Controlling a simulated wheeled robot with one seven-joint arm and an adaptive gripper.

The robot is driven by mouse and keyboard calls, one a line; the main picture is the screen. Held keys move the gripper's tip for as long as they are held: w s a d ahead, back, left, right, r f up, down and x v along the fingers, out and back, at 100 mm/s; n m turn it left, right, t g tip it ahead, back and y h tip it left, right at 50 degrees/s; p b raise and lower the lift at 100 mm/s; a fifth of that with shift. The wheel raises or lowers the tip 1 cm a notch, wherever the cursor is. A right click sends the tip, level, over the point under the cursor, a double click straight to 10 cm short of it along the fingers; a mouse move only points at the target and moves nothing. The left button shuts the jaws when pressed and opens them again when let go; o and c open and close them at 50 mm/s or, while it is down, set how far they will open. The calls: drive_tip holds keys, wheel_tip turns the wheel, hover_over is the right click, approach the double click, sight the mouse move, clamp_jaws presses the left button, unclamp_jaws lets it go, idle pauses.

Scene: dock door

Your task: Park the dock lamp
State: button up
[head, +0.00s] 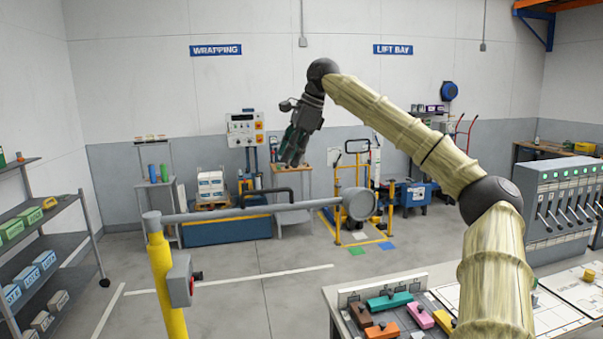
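The dock lamp is a grey swing arm (250,211) on top of a yellow post (168,275) at the lower left. The arm reaches out to the right, nearly level, and ends in a round grey lamp head (359,204). A grey box with a red knob (182,281) sits on the side of the post. My gripper (291,160) points downward, and in the picture it is above the swing arm and left of the lamp head. No contact with the lamp shows. Its fingers are small and dark, so I cannot tell whether they are open.
A bench (335,300) with coloured blocks stands at the lower right, beside a lever panel (560,207). Shelving (45,240) with bins is at the left. A blue machine (226,232) and a yellow frame (345,238) stand behind the lamp. Floor around the post is clear.

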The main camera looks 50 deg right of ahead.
drive_tip(key=shift+d+v, duration=0.25)
drive_tip(key=shift+v, duration=0.95)
